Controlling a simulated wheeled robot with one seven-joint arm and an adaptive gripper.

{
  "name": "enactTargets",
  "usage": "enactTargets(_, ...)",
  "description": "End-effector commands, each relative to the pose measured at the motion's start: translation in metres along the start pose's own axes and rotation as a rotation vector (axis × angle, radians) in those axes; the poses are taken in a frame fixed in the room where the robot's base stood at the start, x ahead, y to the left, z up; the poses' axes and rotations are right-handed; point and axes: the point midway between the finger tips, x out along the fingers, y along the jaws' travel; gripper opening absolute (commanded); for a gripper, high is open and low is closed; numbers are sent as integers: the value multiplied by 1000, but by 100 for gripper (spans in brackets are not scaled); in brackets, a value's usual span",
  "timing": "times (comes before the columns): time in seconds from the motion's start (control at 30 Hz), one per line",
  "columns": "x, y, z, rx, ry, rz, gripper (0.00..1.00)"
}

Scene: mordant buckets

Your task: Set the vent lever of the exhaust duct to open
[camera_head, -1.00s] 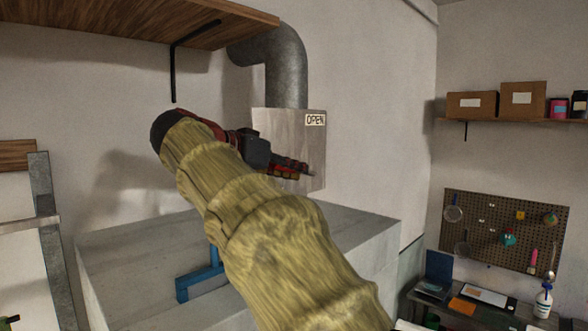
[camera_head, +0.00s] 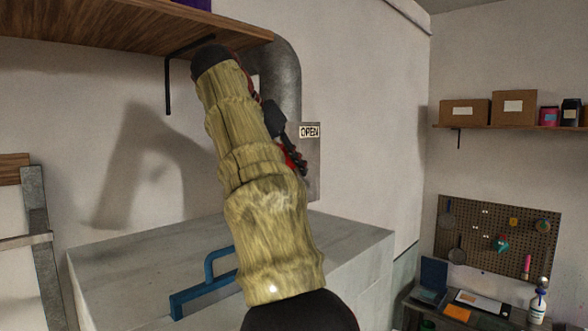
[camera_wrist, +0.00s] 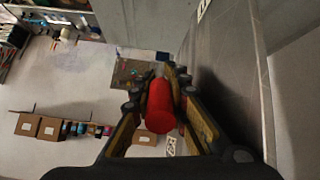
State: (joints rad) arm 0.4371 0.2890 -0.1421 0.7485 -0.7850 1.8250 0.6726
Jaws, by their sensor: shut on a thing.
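The exhaust duct is a grey elbow pipe (camera_head: 283,85) coming down into a flat metal box (camera_head: 312,175) on the wall, with an OPEN label (camera_head: 309,131) at its upper right. My gripper (camera_head: 297,163) is in front of the box, and my arm hides most of the box's left part. In the wrist view my gripper (camera_wrist: 158,84) is shut on a red cylindrical grip (camera_wrist: 161,106), which looks like the vent lever's handle. One label (camera_wrist: 171,146) shows beside the grip and another (camera_wrist: 203,9) at the top edge; I cannot read either. The lever's shaft is hidden.
A grey block (camera_head: 150,262) with a blue handle (camera_head: 205,283) stands below the duct. A wooden shelf (camera_head: 120,32) with a black bracket hangs at upper left, close to my arm. A pegboard (camera_head: 490,235) and a cluttered bench are at right.

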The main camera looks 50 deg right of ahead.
Motion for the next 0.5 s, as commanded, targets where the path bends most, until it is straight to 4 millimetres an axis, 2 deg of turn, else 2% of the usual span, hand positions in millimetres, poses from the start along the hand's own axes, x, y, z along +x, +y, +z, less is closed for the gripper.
enactTargets(0.47,0,1,-1,2,-5,-2,0)
enactTargets(0.5,0,1,-1,2,-5,-2,17)
